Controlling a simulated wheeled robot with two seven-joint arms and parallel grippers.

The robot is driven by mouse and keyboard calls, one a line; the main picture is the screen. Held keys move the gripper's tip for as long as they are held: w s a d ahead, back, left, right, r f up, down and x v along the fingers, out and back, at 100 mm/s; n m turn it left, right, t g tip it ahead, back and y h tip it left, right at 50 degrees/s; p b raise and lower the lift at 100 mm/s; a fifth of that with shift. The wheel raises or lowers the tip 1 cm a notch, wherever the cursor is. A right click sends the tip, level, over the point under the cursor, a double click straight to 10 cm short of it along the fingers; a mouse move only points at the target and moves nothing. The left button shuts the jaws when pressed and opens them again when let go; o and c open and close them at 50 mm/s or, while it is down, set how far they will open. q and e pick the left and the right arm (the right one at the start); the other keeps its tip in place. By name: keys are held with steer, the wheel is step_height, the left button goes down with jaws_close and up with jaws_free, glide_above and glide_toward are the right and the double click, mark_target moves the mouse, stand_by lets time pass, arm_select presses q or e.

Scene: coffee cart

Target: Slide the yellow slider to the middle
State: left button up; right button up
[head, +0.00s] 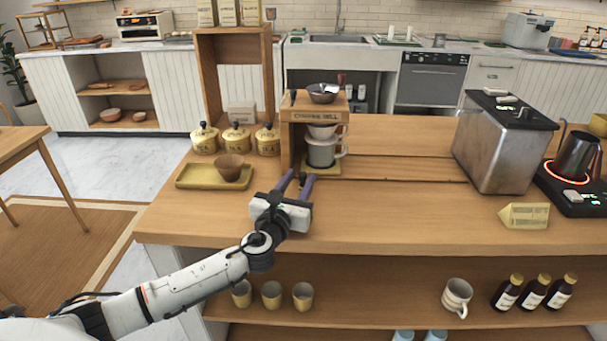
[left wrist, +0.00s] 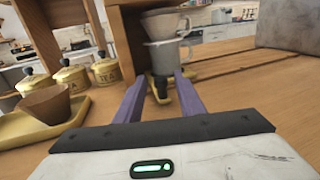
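The yellow slider (head: 333,171) is a flat yellow plate at the foot of the wooden dripper stand (head: 287,140). It carries a grey mug (head: 321,153) with a white dripper (head: 322,131) above it. In the left wrist view the slider (left wrist: 208,72) shows with a dark knob (left wrist: 161,88) at its near side. My left gripper (head: 298,177) is just in front of the slider. Its two purple fingers are apart, and in the left wrist view the knob appears between them. Whether they touch it I cannot tell. My right gripper is not in view.
Grooves (head: 410,180) run along the counter to the right of the stand, with clear wood there. A metal machine (head: 495,150) stands farther right. A yellow tray (head: 190,178) with a brown cup (head: 229,168) and several yellow canisters (head: 237,138) are at the left.

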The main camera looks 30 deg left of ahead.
mark_target(302, 177)
arm_select(q)
steer(key=shift+x, duration=1.5)
jaws_close()
steer(key=shift+d, duration=0.1)
